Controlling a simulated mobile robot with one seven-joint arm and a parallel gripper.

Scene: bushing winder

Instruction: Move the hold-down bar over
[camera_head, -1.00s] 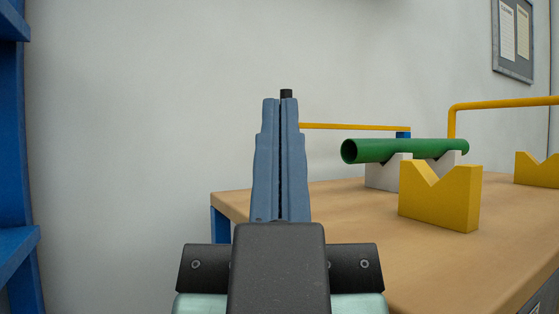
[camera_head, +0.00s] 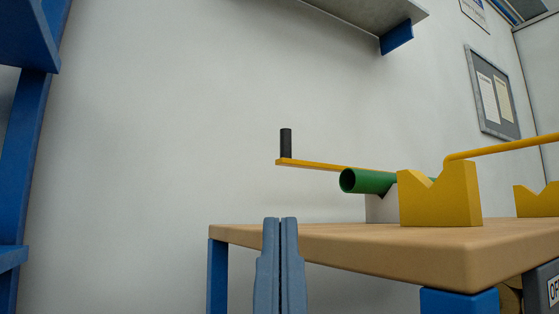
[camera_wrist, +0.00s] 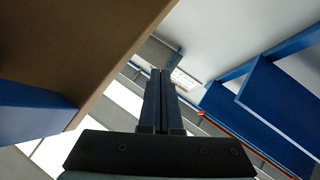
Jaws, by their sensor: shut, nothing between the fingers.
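The hold-down bar looks to be the flat yellow bar (camera_head: 318,164) with an upright black handle (camera_head: 286,143) at its left end. It reaches left past the end of a green tube (camera_head: 366,181), and its right end is hidden behind the tube. My gripper (camera_head: 280,220) is shut and empty. In the head view it is well below the handle and apart from it, in front of the bench's left part. The wrist view shows its closed fingers (camera_wrist: 161,75) pointing away, with no bar in sight.
The green tube rests on V-blocks on the wooden bench (camera_head: 370,240). A yellow V-block (camera_head: 440,197) stands in front of it. A bent yellow rod (camera_head: 505,146) is at right. A shelf (camera_head: 370,12) hangs above, and a blue rack (camera_head: 25,160) stands left.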

